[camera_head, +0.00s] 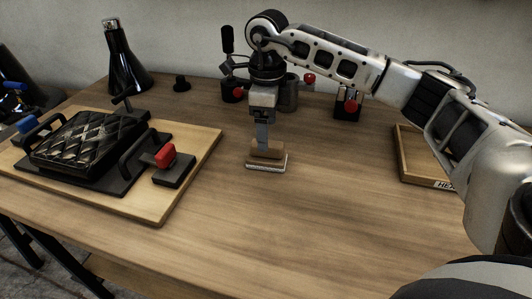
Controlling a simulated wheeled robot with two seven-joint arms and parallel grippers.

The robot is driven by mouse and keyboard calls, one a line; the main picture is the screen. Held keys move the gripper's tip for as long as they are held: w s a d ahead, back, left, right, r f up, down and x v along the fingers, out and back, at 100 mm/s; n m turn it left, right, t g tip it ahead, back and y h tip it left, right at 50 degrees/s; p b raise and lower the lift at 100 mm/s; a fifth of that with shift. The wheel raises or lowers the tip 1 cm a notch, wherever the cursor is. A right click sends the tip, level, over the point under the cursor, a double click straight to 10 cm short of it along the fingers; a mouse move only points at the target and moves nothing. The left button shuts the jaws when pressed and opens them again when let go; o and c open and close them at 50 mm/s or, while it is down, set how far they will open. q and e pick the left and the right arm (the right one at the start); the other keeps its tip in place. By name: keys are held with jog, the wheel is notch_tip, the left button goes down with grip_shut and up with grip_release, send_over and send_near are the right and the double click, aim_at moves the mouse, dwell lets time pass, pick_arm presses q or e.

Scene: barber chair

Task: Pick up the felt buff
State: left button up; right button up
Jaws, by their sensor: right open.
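The felt buff (266,164), a small brown block with a pale layer at its base, stands on the wooden table (330,220) near the middle of the view. My right gripper (264,146) points straight down over it. Its fingers are open and reach the top of the block; whether they touch it cannot be told. The fingers hide part of the block's upper side. My left gripper is not in view.
A wooden board (190,178) at left holds a black quilted pad (88,142) in a fixture and a red-handled clamp (166,157). A dark bottle (122,60), a grey cup (288,92) and small red-knobbed items stand behind. A labelled wooden tray (405,165) is at right. The front table is clear.

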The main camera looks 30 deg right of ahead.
notch_tip(320, 180, down, 7)
jog(key=shift+f+p, duration=0.2)
jog(key=shift+p, duration=0.25)
jog(key=c, duration=1.1)
